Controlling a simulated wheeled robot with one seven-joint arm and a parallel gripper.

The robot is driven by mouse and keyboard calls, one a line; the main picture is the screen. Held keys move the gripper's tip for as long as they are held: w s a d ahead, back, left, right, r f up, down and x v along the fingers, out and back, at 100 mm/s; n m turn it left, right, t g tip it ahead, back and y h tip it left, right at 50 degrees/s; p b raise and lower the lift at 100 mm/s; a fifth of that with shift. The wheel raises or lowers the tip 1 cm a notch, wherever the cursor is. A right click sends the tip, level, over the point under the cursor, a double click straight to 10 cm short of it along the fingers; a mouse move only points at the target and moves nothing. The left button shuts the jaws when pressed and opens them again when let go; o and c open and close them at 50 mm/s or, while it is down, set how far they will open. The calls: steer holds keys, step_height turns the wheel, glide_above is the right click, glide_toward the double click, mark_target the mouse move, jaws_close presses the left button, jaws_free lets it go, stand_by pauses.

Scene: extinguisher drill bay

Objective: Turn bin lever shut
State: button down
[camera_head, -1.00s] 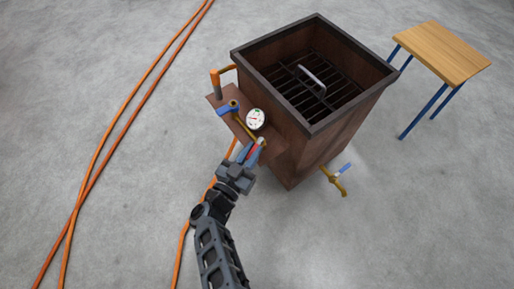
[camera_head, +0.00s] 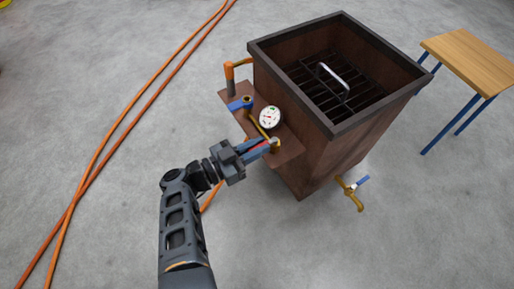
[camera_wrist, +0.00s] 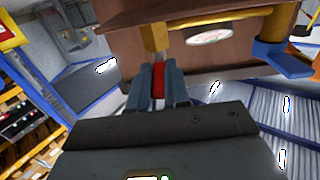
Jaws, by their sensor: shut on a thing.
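The brown bin (camera_head: 345,140) with a dark rim stands right of centre. On its side plate, a brass valve (camera_head: 276,143) carries a red lever, seen as a red strip (camera_wrist: 158,82) in the wrist view. My gripper (camera_head: 262,147) is shut on this red lever, with a blue-grey finger on each side of it. The fingers hide most of the lever in the head view. A round white gauge (camera_head: 270,117) and a blue lever (camera_head: 240,104) sit on the same pipework, further back.
Another brass valve with a blue handle (camera_head: 362,181) sticks out low on the bin's right. A wooden table with blue legs (camera_head: 470,62) stands at the right. Orange hoses (camera_head: 130,120) run along the floor at left. The floor in front is clear.

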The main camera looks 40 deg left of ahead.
steer(key=c, duration=1.1)
jaws_free()
steer(key=v, duration=0.7)
steer(key=shift+s+a, duration=0.1)
steer(key=shift+s, duration=0.3)
